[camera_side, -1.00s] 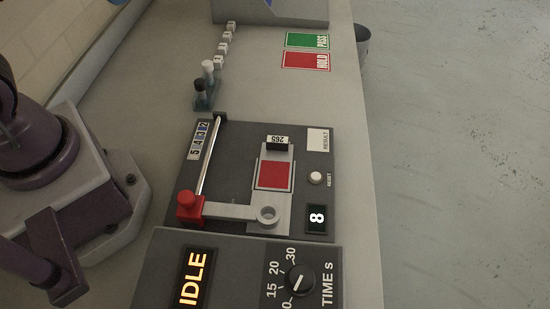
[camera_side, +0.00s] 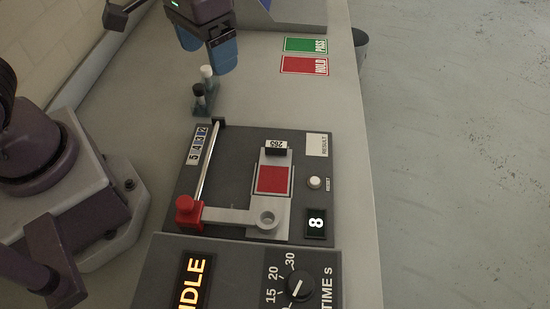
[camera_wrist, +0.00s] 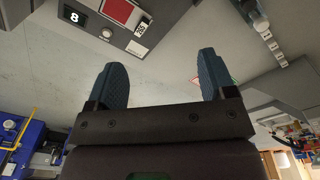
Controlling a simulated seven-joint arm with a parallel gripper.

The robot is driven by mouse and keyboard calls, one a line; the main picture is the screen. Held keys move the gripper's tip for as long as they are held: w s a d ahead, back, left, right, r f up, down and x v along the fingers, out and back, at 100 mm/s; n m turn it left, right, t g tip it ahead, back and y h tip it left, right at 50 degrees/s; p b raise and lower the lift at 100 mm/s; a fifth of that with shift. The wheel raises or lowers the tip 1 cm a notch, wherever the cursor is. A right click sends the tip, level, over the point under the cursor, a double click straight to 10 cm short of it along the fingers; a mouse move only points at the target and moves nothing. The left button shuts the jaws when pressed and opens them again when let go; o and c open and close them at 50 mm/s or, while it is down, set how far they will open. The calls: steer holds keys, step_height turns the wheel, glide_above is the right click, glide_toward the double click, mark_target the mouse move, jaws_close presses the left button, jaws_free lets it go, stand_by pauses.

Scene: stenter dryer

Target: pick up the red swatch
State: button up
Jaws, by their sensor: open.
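The red swatch (camera_side: 274,179) lies flat on a light grey plate of the dark tester panel in the side view, below a small tag reading 265. It also shows at the top edge of the wrist view (camera_wrist: 118,9). My gripper (camera_side: 222,60) is in the upper part of the side view, above the table and well apart from the swatch. In the wrist view its two blue fingers (camera_wrist: 162,80) are spread apart with nothing between them.
A red-knobbed slider (camera_side: 187,209) with a grey arm and ring stands beside the swatch. A small stand with a black and a white peg (camera_side: 205,92) is near my gripper. Green PASS (camera_side: 306,44) and red HOLD (camera_side: 305,65) patches lie at the right. An IDLE timer box (camera_side: 240,272) is at the bottom.

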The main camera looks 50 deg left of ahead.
steer(key=w+d+f+n+g, duration=0.1)
steer(key=w+d+f+n, duration=0.45)
steer(key=f, duration=0.35)
steer(key=n, duration=0.3)
glide_above(276, 146)
steer(key=f, duration=0.7)
steer(key=shift+w+a+f, duration=0.25)
steer(key=shift+w+f, duration=0.15)
steer(key=shift+s+d+f, duration=0.1)
steer(key=shift+s+f, duration=0.05)
steer(key=shift+f, duration=0.75)
steer(key=shift+s+d+f, duration=0.1)
steer(key=shift+f, duration=0.8)
steer(key=shift+s+d+f, duration=0.1)
steer(key=shift+s+f, duration=0.05)
steer(key=shift+f, duration=0.75)
steer(key=c, duration=0.6)
steer(key=shift+r, duration=0.1)
